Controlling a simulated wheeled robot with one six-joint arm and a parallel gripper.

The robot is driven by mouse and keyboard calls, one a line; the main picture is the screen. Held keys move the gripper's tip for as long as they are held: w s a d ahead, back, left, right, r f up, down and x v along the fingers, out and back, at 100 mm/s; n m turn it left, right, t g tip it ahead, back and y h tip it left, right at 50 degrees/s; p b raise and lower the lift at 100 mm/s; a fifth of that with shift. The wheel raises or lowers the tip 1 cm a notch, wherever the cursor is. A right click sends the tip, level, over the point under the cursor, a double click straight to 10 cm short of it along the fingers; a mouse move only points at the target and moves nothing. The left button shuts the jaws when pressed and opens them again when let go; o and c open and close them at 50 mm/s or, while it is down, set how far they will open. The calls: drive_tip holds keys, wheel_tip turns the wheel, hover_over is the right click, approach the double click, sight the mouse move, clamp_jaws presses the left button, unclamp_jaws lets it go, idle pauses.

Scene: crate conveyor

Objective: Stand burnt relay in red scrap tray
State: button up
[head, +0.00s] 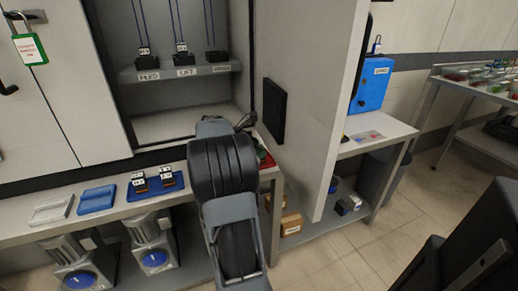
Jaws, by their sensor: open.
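The red scrap tray (267,160) is at the right end of the bench, mostly hidden behind my arm. What lies in it cannot be made out. In the cabinet, relays sit in the sockets marked FEED (146,61) and LIFT (182,57). The third socket (217,56) shows no white-topped relay. Two relays (139,183) (167,178) stand on a blue tray (154,189) on the bench. I cannot tell which relay is burnt. My gripper (246,121) is open, small and partly hidden behind my arm, near the cabinet's right side; nothing is seen in it.
An open cabinet door (340,110) stands right of my arm. Motors with blue caps (154,258) sit below. A blue box (373,84) stands on the right bench.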

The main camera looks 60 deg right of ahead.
drive_tip(key=p+v, duration=0.3)
drive_tip(key=v, duration=0.6)
drive_tip(key=a+f+m+t+y, duration=0.25)
drive_tip(key=a+m+t, duration=0.2)
drive_tip(key=a, duration=1.35)
drive_tip(key=s+a+f+m+t+y, duration=0.1)
drive_tip(key=s+a+f+m+y, duration=0.1)
drive_tip(key=a, duration=0.4)
drive_tip(key=s+a+f+m+t+y, duration=0.1)
drive_tip(key=a+m+t+y, duration=0.1)
drive_tip(key=a, duration=0.4)
drive_tip(key=s+a+f+m+t+y, duration=0.2)
drive_tip(key=a, duration=0.4)
drive_tip(key=shift+s+a+f, duration=0.2)
drive_tip(key=shift+s+f, duration=0.1)
drive_tip(key=shift+s, duration=0.05)
drive_tip(key=shift+r+y, duration=0.15)
drive_tip(key=shift+y, duration=0.1)
drive_tip(key=w+p+v, duration=0.3)
drive_tip(key=p+v, duration=0.9)
drive_tip(key=v, duration=0.1)
drive_tip(key=w+r+p+v, duration=0.1)
drive_tip(key=w+p+v, duration=0.2)
drive_tip(key=p+v, duration=1)
drive_tip(key=shift+a+r+t, duration=0.2)
drive_tip(key=shift+r+t, duration=0.05)
drive_tip(key=shift+t, duration=0.2)
drive_tip(key=shift+s, duration=0.1)
drive_tip(key=shift+c, duration=0.2)
